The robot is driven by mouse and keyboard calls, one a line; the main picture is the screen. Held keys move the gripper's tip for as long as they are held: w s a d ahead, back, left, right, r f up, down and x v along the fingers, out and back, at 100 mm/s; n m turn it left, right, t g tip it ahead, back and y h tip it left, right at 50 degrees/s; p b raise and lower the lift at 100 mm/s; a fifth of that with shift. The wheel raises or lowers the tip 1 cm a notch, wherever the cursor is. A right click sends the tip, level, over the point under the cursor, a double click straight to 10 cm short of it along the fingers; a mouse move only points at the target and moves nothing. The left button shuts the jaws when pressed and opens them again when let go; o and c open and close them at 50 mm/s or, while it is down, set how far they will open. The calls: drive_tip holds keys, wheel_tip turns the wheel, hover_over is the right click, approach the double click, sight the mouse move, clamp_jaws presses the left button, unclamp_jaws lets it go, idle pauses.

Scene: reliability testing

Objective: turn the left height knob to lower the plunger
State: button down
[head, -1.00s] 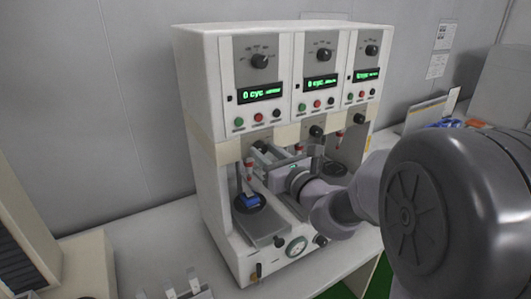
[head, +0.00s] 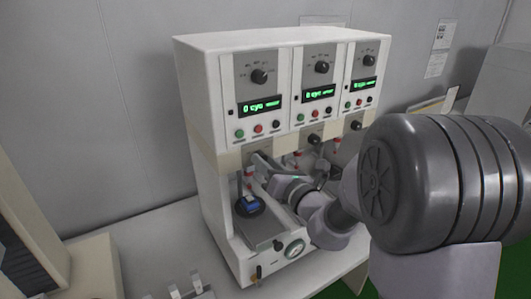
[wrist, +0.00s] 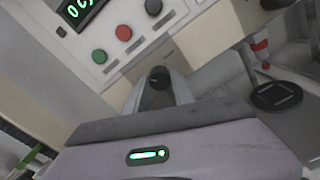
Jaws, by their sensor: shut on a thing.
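The tester (head: 212,100) stands on the bench with three stations side by side. The left height knob (wrist: 160,77) is black and shows between my fingertips in the wrist view. My gripper (wrist: 158,90) is shut on it; in the head view my gripper (head: 257,160) is at the front of the left station and hides this knob. The left plunger (head: 249,172) has a red part and hangs above a blue sample (head: 250,202) on a dark round pad. I cannot tell whether its tip touches the sample.
The middle knob (head: 314,138) and right knob (head: 356,125) sit on the same cream band. Buttons and lit displays (head: 262,104) are above. My arm comes in from the right and covers much of the lower bays.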

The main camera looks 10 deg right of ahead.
drive_tip(key=m+p, duration=1.8)
drive_tip(key=p, duration=0.3)
drive_tip(key=shift+r+m, duration=0.1)
drive_tip(key=shift+m, duration=0.3)
drive_tip(key=shift+m+p, duration=0.3)
drive_tip(key=c, duration=1.1)
unclamp_jaws()
